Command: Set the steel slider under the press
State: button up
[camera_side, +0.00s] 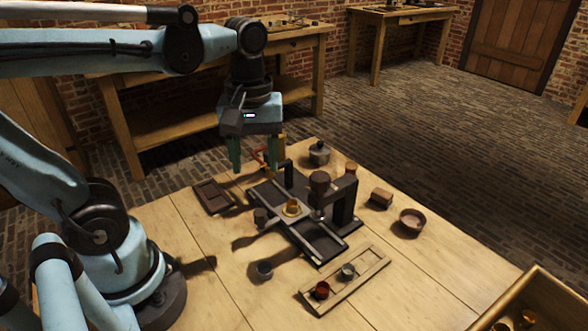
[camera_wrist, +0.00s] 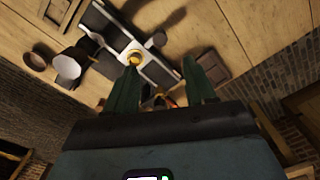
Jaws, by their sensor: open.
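The steel slider (camera_side: 277,213) is a flat grey plate lying across a dark railed base (camera_side: 327,241). A small brass piece (camera_side: 292,207) sits on it and also shows in the wrist view (camera_wrist: 134,58). A dark knob (camera_side: 260,217) stands at the slider's left end. The press (camera_side: 344,201) is a dark upright with a round head (camera_side: 319,182), to the right of the brass piece. My gripper (camera_side: 256,168) is open and empty, fingers down, above the far left side of the base and apart from the slider. Its fingers (camera_wrist: 160,62) also show in the wrist view.
A dark shallow tray (camera_side: 214,196) lies left of the base. A wooden tray (camera_side: 343,283) with two small cups lies in front.

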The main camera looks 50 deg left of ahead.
aim_at(259, 212)
jog(key=shift+f, duration=5.8)
grip_shut()
